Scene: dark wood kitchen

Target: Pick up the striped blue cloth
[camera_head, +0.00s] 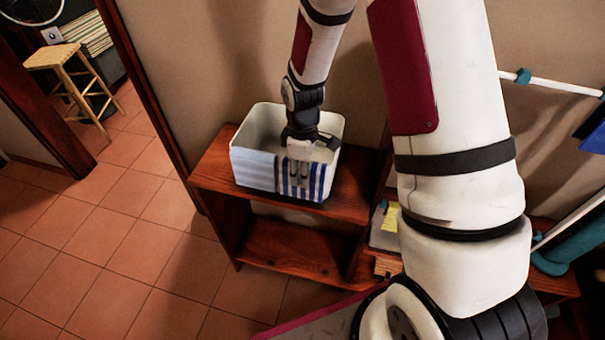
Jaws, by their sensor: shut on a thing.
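The striped blue cloth (316,184) hangs over the front wall of a white bin (334,124), with blue and white vertical stripes showing. My gripper (298,172) reaches down from above at the bin's front rim, and its fingers are shut on the cloth's upper part. The fingers cover a little of the stripes. How much of the cloth lies inside the bin is hidden.
A pale bluish cloth-like piece (254,168) hangs left of the stripes. The bin stands on a reddish wooden shelf (214,170) against the wall. A wooden stool (62,58) is at upper left. The tiled floor (110,215) at left is clear.

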